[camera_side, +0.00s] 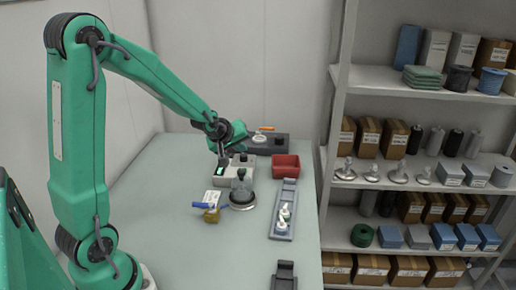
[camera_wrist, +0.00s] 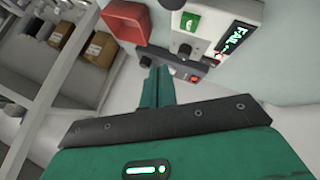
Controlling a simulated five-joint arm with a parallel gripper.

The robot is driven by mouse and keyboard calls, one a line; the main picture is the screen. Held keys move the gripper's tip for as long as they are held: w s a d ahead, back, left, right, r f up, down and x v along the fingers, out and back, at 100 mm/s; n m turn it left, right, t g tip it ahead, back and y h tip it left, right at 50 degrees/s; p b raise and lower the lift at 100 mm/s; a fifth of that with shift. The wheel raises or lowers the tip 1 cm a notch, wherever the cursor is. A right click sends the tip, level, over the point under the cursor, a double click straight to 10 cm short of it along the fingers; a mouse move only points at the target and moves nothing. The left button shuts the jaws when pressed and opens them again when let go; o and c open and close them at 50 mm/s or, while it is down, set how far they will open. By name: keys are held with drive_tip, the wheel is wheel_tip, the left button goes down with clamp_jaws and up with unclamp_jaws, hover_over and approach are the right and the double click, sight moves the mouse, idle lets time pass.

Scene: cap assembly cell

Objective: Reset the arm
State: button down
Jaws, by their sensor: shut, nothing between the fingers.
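My gripper (camera_side: 222,161) is at the end of the green arm, above the back part of the table, close over a light grey device (camera_side: 234,172) with a small lit green screen. In the wrist view my gripper's two green fingers (camera_wrist: 158,82) are together with nothing between them. That view also shows the device (camera_wrist: 195,42), with a green indicator and a display reading "FAIL".
A red bin (camera_side: 285,167) stands right of the device. A grey tray (camera_side: 284,226) holds white parts. A dark box (camera_side: 265,146) is at the back. Shelves (camera_side: 400,79) stand right; the table's front left is clear.

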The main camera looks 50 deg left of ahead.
drive_tip(key=s+d+r+m+g+h, duration=0.1)
drive_tip(key=s+d+r+m, duration=0.2)
drive_tip(key=s, duration=0.4)
drive_tip(key=s+d+r+m+g+h, duration=0.1)
drive_tip(key=s+d+r+m, duration=0.3)
drive_tip(key=s+d, duration=0.3)
drive_tip(key=s+d+r+m, duration=0.3)
drive_tip(key=s+d+m, duration=0.2)
drive_tip(key=s, duration=0.4)
drive_tip(key=shift+d+r+m+g+h, duration=0.3)
drive_tip(key=shift+d+r+g+h, duration=0.05)
drive_tip(key=shift+d+g+h, duration=0.05)
idle(1.3)
